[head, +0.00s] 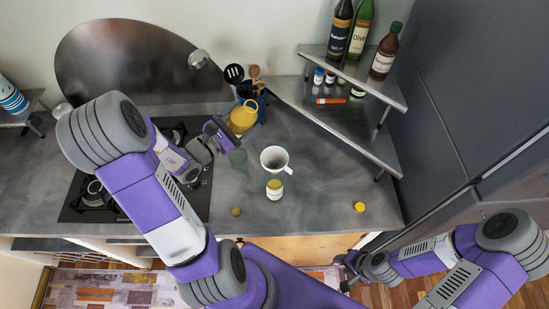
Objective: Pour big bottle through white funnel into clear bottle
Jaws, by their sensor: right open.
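A yellow big bottle (243,118) shows at the back of the counter, right beside my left gripper (226,138). My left arm and hand cover part of that area, and I cannot tell whether the fingers grip the bottle. The white funnel (275,158) has its wide mouth up, above the small clear bottle (275,189), which has a pale label and yellow-green tint. The funnel seems to stand in its neck, but the join is hard to see. My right gripper (350,273) is open and empty, low in front of the counter edge.
A greenish glass (238,158) stands left of the funnel. A yellow cap (359,207) and a small brown round thing (236,211) lie near the front edge. A utensil holder (250,89) is behind; a shelf (352,75) with bottles is at right. The counter right of the funnel is clear.

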